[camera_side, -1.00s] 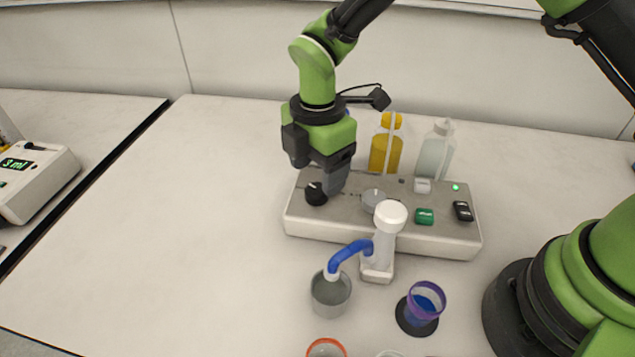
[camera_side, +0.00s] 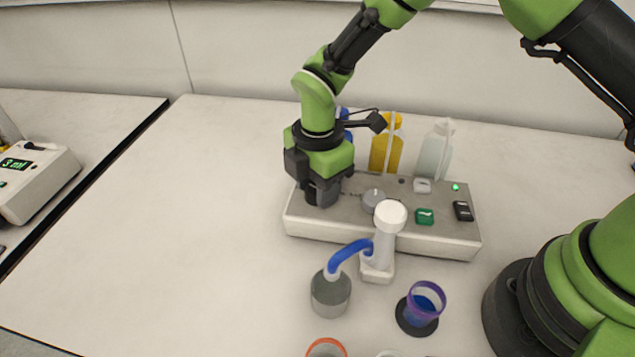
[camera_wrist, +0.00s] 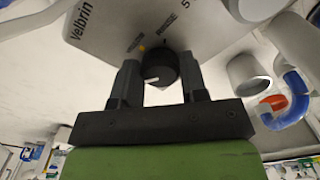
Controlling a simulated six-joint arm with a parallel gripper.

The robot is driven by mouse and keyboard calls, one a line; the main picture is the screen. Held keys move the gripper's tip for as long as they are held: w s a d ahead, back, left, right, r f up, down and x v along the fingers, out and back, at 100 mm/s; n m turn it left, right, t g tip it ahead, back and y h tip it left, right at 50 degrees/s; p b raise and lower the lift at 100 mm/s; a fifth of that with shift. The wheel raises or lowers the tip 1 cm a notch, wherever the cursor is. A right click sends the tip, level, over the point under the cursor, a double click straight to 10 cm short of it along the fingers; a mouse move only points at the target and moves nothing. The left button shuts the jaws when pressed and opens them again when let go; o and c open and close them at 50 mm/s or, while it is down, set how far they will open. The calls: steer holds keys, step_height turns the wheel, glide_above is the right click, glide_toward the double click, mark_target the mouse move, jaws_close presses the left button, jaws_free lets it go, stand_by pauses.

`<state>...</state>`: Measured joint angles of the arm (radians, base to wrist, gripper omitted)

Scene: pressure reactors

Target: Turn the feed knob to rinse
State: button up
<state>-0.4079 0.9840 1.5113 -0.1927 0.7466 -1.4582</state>
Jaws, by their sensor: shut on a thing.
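The black feed knob (camera_wrist: 158,68) stands on the grey control panel (camera_wrist: 100,25) in the wrist view, with a pale pointer line on its face. In the side view my gripper (camera_side: 322,195) points down at the left end of the control panel (camera_side: 345,222) and hides the knob.
A grey dial (camera_side: 373,199) and a white spout column (camera_side: 388,230) with a blue tube stand right of my gripper. A yellow bottle (camera_side: 386,148) and a clear bottle (camera_side: 435,150) stand behind. A grey beaker (camera_side: 331,296) and a purple-rimmed cup (camera_side: 425,302) are in front.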

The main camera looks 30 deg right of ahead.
steer(key=shift+m, duration=0.3)
steer(key=m, duration=0.7)
steer(key=shift+s, duration=0.1)
steer(key=m, duration=0.3)
steer(key=shift+r+m, duration=0.1)
steer(key=shift+m, duration=0.2)
steer(key=m, duration=0.3)
steer(key=shift+m, duration=0.3)
steer(key=m, duration=0.4)
steer(key=shift+a+m, duration=0.1)
steer(key=shift+m, duration=2.4)
